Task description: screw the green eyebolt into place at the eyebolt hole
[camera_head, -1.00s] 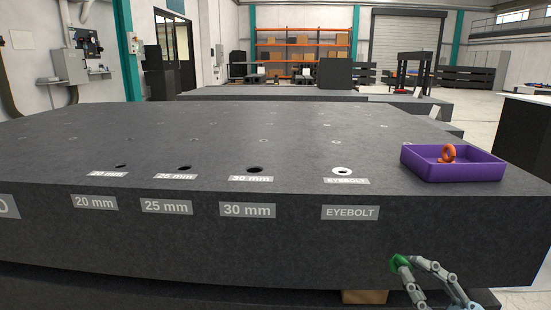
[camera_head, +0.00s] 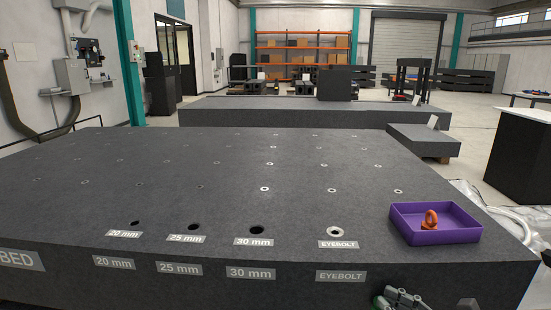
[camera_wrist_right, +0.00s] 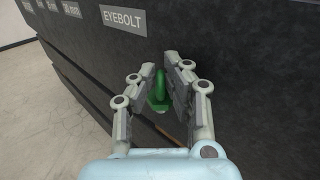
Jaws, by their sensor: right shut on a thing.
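The green eyebolt (camera_wrist_right: 158,92) is between the fingers of my right gripper (camera_wrist_right: 160,80), which is shut on it, in the right wrist view. The eyebolt hole (camera_head: 336,232), with a pale ring, is in the bed top near the front edge, up and left of the gripper. My left gripper is not in view.
A purple tray (camera_head: 405,232) holding an orange eyebolt (camera_head: 430,219) sits on the granite bed (camera_head: 200,260), right of the eyebolt hole. Holes labelled 20 mm, 25 mm and 30 mm lie to the left. The bed top around the eyebolt hole is clear.

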